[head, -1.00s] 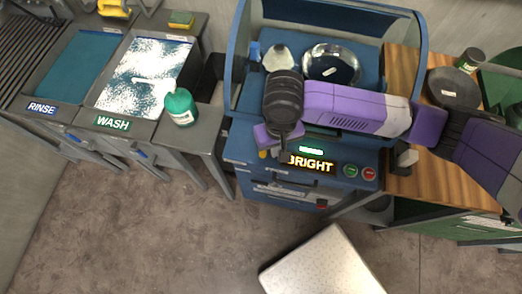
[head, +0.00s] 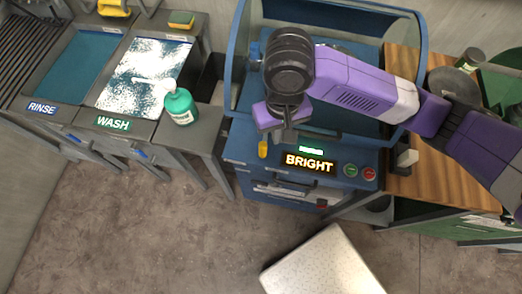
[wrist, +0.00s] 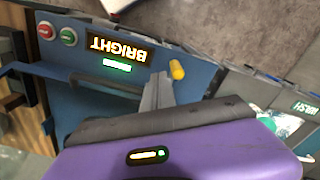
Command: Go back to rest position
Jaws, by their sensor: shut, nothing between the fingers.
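My gripper (head: 284,138) is shut and empty, hanging in front of the blue machine (head: 240,150), just above its front panel. In the wrist view the closed grey fingers (wrist: 158,92) point toward the panel, beside a yellow knob (wrist: 177,70). They appear apart from the knob. My purple arm reaches in from the right across the machine opening. It hides most of the inside, including the spot where a shiny metal bowl showed earlier.
The panel has a lit BRIGHT display (head: 309,162), a green button (head: 350,171) and a red button (head: 369,173). A green soap bottle (head: 180,106) stands left, near the WASH sink (head: 143,75). A wooden counter (head: 425,165) lies right.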

